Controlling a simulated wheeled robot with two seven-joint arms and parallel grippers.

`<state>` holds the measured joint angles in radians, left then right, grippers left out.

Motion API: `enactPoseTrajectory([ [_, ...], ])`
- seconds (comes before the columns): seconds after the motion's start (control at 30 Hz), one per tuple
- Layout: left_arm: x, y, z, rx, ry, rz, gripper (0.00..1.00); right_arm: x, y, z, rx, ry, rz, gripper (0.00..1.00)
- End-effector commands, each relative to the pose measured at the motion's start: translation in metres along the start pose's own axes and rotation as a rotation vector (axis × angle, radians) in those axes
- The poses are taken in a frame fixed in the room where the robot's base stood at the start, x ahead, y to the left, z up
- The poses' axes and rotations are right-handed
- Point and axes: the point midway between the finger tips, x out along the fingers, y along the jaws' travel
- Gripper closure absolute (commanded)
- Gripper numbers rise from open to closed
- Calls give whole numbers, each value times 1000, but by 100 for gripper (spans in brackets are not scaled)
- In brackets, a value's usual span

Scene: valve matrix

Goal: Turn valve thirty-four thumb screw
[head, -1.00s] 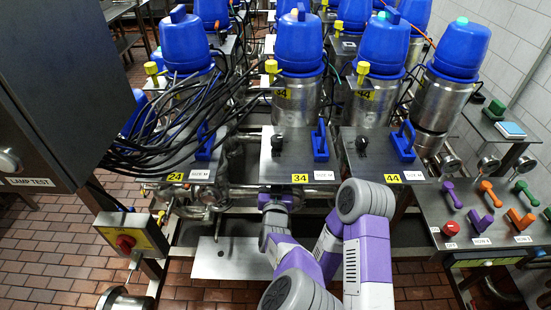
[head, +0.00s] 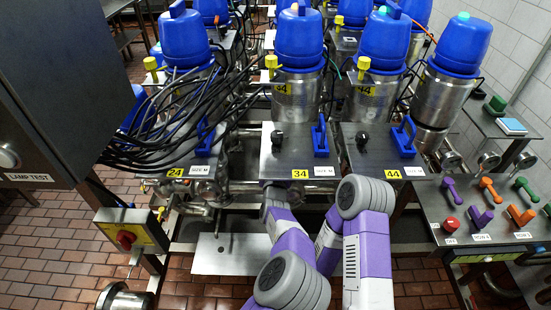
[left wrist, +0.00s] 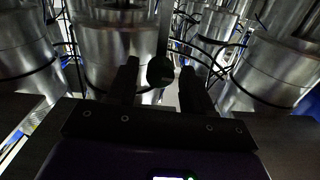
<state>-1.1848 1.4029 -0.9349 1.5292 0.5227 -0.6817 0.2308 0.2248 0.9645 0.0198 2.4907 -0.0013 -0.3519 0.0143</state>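The valve 34 plate (head: 300,155) is steel with a yellow 34 label, a blue handle and a black knob on top. My left arm reaches to its front edge in the head view, and the plate hides the fingers there. In the left wrist view my left gripper (left wrist: 158,66) is open, one dark finger on each side of a round black knob (left wrist: 160,72). Gaps show between the knob and both fingers. I cannot tell for sure whether this knob is the thumb screw. My right arm is bent beside the left one, and its gripper does not show.
Valve plates 24 (head: 190,165) and 44 (head: 375,155) flank plate 34. A bundle of black cables (head: 165,120) hangs on the left. A red-knobbed switch box (head: 130,232) stands lower left; a panel of coloured handles (head: 480,210) stands right.

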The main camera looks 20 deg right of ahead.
Motion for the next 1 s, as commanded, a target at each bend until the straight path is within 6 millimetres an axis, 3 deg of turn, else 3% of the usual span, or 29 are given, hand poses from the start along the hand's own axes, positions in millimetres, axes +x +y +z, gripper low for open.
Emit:
enactPoseTrajectory([
  [0.03, 0, 0, 0, 0, 0, 0, 57, 0, 0, 0, 0, 0, 0, 52],
  [0.3, 0, 0, 0, 0, 0, 0, 99, 0, 0, 0, 0, 0, 0, 52],
  [0.67, 0, 1, 1, 59, 1, 0, 99, 7, 3, 0, 0, 0, 0, 52],
  [1.0, 0, 2, 3, 308, 3, 0, 99, 31, 12, -1, 0, 0, 0, 52],
])
